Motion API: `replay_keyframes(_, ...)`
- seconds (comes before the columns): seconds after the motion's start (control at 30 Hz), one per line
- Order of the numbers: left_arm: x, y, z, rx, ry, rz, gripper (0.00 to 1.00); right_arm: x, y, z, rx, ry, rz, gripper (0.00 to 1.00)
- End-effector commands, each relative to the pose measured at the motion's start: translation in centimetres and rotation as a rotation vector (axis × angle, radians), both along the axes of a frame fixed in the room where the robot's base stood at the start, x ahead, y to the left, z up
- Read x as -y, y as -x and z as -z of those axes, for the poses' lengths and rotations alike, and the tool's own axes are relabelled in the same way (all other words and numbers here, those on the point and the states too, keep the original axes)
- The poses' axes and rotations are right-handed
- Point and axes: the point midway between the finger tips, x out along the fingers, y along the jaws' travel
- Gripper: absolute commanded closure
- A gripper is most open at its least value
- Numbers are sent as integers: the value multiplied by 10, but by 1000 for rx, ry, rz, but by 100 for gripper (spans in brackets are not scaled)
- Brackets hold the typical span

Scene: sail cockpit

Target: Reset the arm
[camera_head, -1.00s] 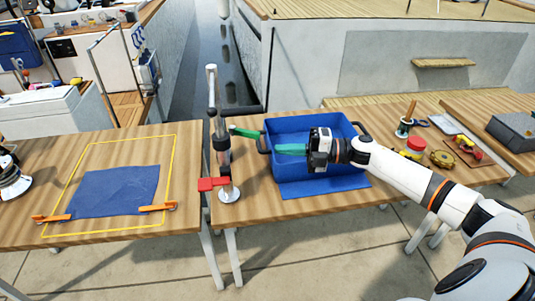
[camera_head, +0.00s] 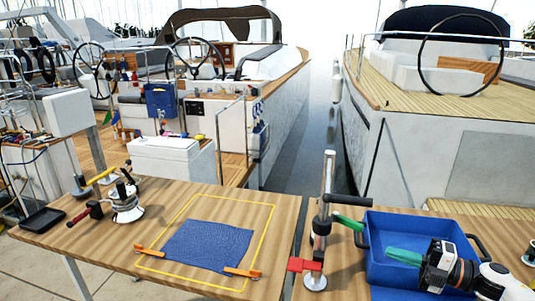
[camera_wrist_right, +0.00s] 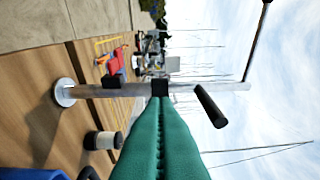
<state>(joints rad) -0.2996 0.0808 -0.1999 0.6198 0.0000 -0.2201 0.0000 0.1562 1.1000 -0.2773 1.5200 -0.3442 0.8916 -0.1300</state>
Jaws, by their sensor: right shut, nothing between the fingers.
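My right gripper (camera_head: 390,252) has long green fingers. It is shut and empty, above the blue tray (camera_head: 375,290) on the right-hand table, pointing left. In the right wrist view its green fingers (camera_wrist_right: 160,100) meet at their tips, which overlap the metal post (camera_wrist_right: 105,90) in the picture. The post (camera_head: 325,185) stands upright left of the tray, with a black side bar and a red piece low on it. Another green piece (camera_head: 350,224) shows between post and tray. My left gripper is not in view.
The left table holds a blue cloth (camera_head: 207,245) inside a yellow outline, with orange pieces at its near corners. A winch-like device (camera_head: 126,210) and a black tray (camera_head: 42,219) are at its left. A gap separates the tables. Boats lie behind.

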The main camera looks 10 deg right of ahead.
Motion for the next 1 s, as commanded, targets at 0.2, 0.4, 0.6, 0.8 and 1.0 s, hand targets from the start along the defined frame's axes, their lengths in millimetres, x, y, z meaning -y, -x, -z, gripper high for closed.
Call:
replay_keyframes(0.2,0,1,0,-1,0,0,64,-52,-13,44,-156,-231,281,100)
replay_keyframes(0.4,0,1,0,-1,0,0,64,-82,4,97,-442,-457,642,100)
replay_keyframes(0.6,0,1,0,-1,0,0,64,-100,64,152,-823,-611,994,100)
replay_keyframes(0.8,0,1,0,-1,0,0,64,-116,139,186,-1162,-662,1250,100)
replay_keyframes(1.0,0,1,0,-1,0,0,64,-130,195,198,-1390,-660,1395,100)
